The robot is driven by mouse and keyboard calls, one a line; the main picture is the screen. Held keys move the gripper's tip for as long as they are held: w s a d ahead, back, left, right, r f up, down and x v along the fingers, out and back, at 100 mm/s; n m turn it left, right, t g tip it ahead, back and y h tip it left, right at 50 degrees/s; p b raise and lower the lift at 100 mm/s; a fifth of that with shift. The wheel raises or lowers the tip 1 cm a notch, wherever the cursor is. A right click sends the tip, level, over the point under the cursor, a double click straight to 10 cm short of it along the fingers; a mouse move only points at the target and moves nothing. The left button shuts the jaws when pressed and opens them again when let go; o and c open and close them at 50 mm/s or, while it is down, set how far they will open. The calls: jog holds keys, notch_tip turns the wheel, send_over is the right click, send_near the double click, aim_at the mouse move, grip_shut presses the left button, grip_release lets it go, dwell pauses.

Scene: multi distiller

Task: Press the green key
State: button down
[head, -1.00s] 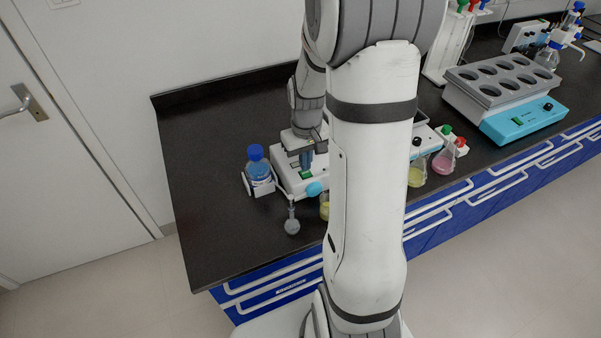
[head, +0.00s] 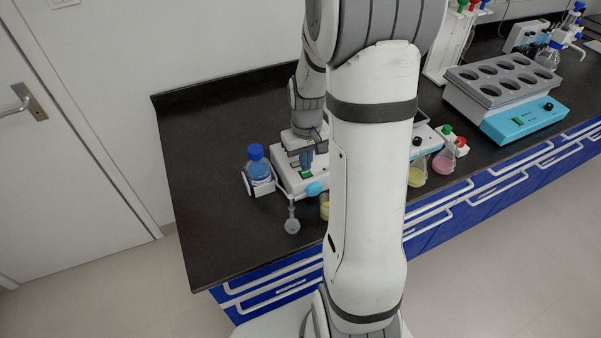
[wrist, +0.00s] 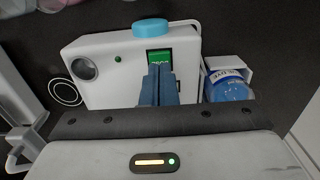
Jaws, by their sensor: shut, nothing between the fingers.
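A white bench device (head: 289,180) with a light blue knob stands near the left part of the bench; it also shows in the wrist view (wrist: 98,87). Its green key (wrist: 159,57), a lettered rectangle, sits just behind the knob; a green patch (head: 305,174) shows there in the head view. My gripper (wrist: 157,69) is shut and empty, its blue fingers pointing down at the device. In the wrist view the fingertips overlap the lower part of the green key and hide it. I cannot tell whether they touch it. In the head view my gripper (head: 306,167) is right over the key.
A blue-capped bottle (head: 258,167) stands in a white holder close beside the device. A small round flask (head: 292,225) hangs at its front. A yellow flask (head: 417,173) and a pink flask (head: 443,162) stand to the right. The bench's left part (head: 205,180) is clear.

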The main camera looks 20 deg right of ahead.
jog(key=shift+f+b, duration=0.65)
jog(key=shift+f, duration=0.15)
jog(key=shift+r, duration=0.15)
notch_tip(320, 180, up, 7)
jog(key=p, duration=0.5)
dwell(0.3)
